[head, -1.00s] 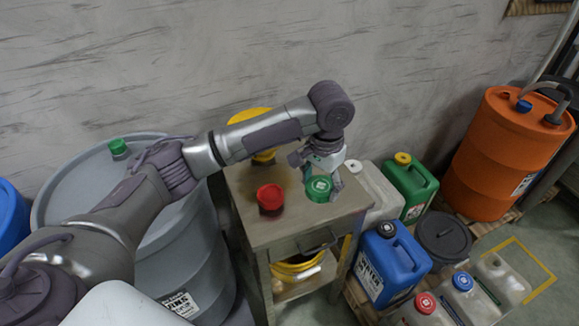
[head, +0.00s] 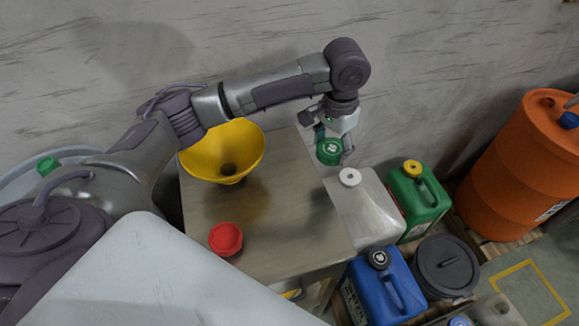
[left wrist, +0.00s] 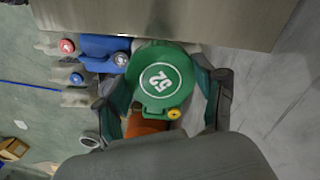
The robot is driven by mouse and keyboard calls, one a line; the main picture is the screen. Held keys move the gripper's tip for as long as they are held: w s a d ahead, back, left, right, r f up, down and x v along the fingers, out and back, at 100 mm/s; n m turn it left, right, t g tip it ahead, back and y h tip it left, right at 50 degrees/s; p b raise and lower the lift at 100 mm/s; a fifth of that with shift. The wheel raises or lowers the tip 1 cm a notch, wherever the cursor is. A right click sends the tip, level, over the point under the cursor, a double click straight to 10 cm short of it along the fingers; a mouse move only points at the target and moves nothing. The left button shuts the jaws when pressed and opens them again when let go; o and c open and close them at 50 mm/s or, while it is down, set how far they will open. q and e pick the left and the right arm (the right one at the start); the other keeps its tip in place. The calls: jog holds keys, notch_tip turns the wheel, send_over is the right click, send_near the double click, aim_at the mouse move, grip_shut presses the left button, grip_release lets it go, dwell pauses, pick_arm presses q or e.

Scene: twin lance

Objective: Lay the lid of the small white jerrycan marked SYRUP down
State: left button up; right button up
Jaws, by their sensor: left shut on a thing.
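My left gripper (head: 333,147) is shut on a round green lid (head: 329,152). The lid hangs in the air by the table's right edge. In the left wrist view the green lid (left wrist: 160,78) is marked 52 and sits between the fingers. A white jerrycan (head: 368,210) with a white top stands right of the table, just below the lid in the picture. Part of a small pale jerrycan (head: 497,312) shows at the bottom right. I cannot read SYRUP on any can. My right gripper is not in view.
The metal table (head: 275,215) carries a yellow funnel (head: 240,150) and a red lid (head: 225,238); much of its top is bare. Right of it stand a blue jerrycan (head: 385,285), a green jerrycan (head: 420,200), a dark lidded bucket (head: 445,268) and an orange drum (head: 515,160).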

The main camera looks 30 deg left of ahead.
pick_arm(q)
send_over(297, 186)
jog(key=w+d, duration=0.1)
jog(key=f, duration=0.3)
jog(key=shift+w+f, duration=0.2)
jog(key=shift+f, duration=0.1)
jog(key=shift+s+a+f, duration=0.45)
jog(key=shift+s+f, duration=0.25)
jog(key=shift+f, duration=0.35)
notch_tip(297, 186, down, 2)
jog(key=shift+f, duration=0.6)
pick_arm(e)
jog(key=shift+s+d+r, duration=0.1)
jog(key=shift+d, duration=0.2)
pick_arm(q)
jog(key=o, duration=1.3)
jog(key=shift+f, duration=0.1)
jog(key=shift+c, duration=0.2)
